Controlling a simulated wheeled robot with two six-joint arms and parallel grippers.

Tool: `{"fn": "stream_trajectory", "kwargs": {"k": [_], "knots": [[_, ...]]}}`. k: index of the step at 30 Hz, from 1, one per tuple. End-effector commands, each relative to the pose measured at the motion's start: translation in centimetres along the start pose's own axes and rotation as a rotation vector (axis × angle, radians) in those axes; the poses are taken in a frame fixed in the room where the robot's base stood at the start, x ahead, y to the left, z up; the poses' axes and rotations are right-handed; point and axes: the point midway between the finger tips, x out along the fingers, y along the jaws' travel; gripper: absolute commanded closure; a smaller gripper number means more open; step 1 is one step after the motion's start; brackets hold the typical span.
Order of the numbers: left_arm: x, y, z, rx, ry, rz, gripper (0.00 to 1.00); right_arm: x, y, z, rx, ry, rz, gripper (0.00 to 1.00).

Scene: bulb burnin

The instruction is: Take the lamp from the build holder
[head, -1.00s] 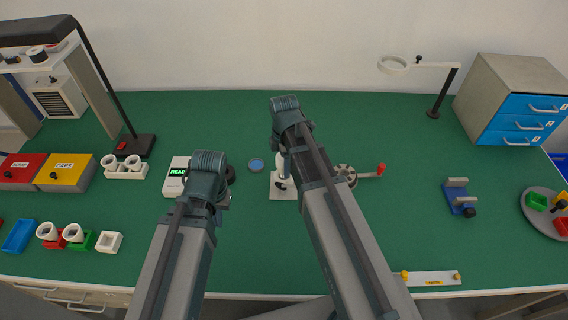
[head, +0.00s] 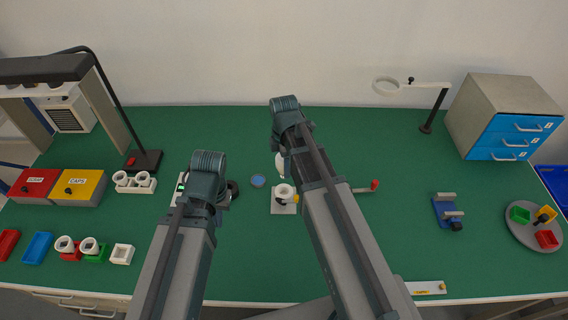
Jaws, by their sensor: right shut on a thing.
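My right gripper (head: 282,156) is over the middle of the bench, mostly hidden behind its own wrist. It is shut on the lamp, whose white rounded part (head: 279,163) shows at the left of the wrist. The build holder (head: 284,206), a white base with a white ring-shaped cup on top, stands just below it in the picture. The cup's opening shows and the lamp appears above it, apart from it.
A blue disc (head: 258,181) lies left of the holder. A red-knobbed crank (head: 374,186) sticks out right of my right arm. A blue stand (head: 445,212) and a round tray (head: 518,232) are further right. Green bench top is clear between them.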

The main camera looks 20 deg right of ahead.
Motion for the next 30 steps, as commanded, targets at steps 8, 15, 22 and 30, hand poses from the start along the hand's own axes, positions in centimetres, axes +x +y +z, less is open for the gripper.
{"fn": "stream_trajectory", "kwargs": {"k": [8, 15, 22, 30], "knots": [[-2.0, -0.2, 0.1, 0.000, 0.000, 0.000, 1.00, -2.0, 0.0, 0.0, 0.000, 0.000, 0.000, 0.89], [-3.3, -0.3, 0.2, 0.000, 0.000, 0.000, 1.00, -3.4, 0.0, 0.0, 0.000, 0.000, 0.000, 0.89], [-3.8, -0.4, 0.2, 0.000, 0.000, 0.000, 1.00, -3.8, 0.0, 0.0, 0.000, 0.000, 0.000, 0.89], [-3.7, -0.3, 0.2, 0.000, 0.000, 0.000, 1.00, -3.7, 0.0, 0.0, 0.000, 0.000, 0.000, 0.89]]}}
